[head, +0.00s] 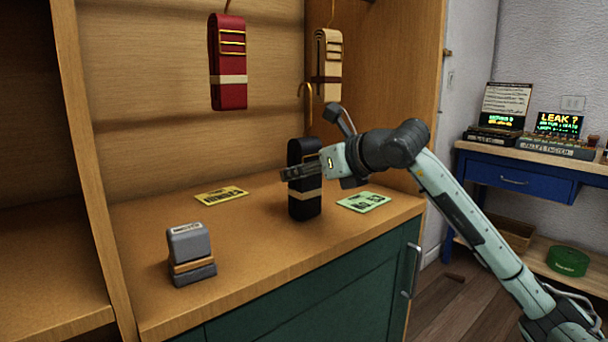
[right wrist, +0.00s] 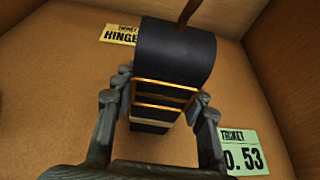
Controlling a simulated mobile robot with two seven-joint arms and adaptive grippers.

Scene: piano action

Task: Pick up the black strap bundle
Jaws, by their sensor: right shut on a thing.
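The black strap bundle (head: 305,205) is upright above the wooden counter, with a tan band low on it and a brass hook (head: 306,92) at its top. I cannot tell whether its bottom touches the counter. My right gripper (head: 290,173) is shut on its upper part. In the right wrist view the bundle (right wrist: 175,55) lies between the two fingers (right wrist: 158,115), with gold-coloured bars across its face. My left gripper is in neither view.
A red strap bundle (head: 228,65) and a cream one (head: 328,65) hang above. A grey block-shaped bundle (head: 190,255) stands at the counter's front left. A yellow ticket (head: 222,196) and a green ticket (head: 364,202) lie on the counter (head: 255,245). A wooden side wall bounds the right.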

